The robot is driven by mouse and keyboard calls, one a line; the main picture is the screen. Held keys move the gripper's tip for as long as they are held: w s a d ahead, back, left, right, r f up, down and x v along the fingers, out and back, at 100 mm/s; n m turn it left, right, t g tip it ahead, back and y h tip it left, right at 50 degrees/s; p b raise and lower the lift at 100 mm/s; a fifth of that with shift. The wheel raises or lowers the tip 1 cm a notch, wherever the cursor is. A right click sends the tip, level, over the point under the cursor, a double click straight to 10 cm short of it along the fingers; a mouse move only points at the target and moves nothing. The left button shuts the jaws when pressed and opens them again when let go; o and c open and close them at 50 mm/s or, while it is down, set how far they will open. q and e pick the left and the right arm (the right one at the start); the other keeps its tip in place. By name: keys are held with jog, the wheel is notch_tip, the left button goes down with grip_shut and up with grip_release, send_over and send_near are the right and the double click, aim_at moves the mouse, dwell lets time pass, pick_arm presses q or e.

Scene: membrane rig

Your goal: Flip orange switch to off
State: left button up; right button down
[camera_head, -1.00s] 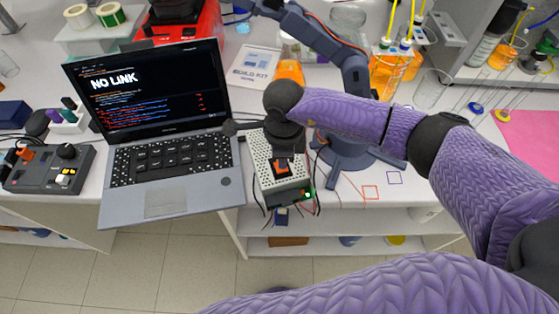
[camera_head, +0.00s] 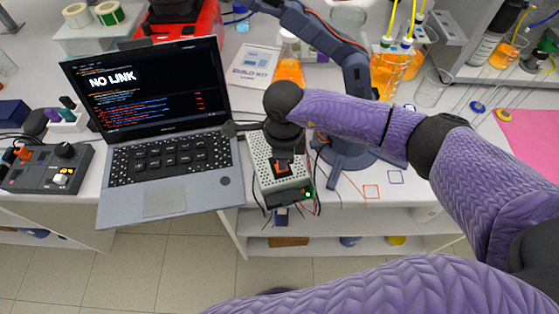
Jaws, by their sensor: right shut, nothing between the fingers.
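My right gripper (camera_head: 283,155) comes in from the right, points down and is shut and empty. Its tip is at the back edge of the switch and hides part of it. I cannot tell whether it touches the switch, nor which way the switch is set. A small green light (camera_head: 308,194) shows on the box's front end. My left gripper is out of view.
A laptop (camera_head: 165,160) reading "NO LINK" stands left of the box. A dark control panel (camera_head: 45,168) with an orange part is at the far left. A grey-blue desktop arm (camera_head: 350,150) and flasks of orange liquid (camera_head: 289,70) stand behind the box. The table edge is close in front.

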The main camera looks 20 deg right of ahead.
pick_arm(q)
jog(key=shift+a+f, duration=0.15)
pick_arm(e)
jog(key=shift+f, duration=0.2)
jog(key=shift+f+b, duration=0.15)
jog(key=shift+b, duration=0.15)
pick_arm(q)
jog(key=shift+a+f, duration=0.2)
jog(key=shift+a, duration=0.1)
pick_arm(e)
jog(key=shift+f, duration=0.1)
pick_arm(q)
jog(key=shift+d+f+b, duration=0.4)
pick_arm(e)
jog(key=shift+f, duration=0.4)
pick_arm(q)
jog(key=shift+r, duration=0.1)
pick_arm(e)
notch_tip(320, 180, up, 7)
jog(key=p, duration=0.5)
jog(key=shift+r+p, duration=0.15)
jog(key=shift+p, duration=0.15)
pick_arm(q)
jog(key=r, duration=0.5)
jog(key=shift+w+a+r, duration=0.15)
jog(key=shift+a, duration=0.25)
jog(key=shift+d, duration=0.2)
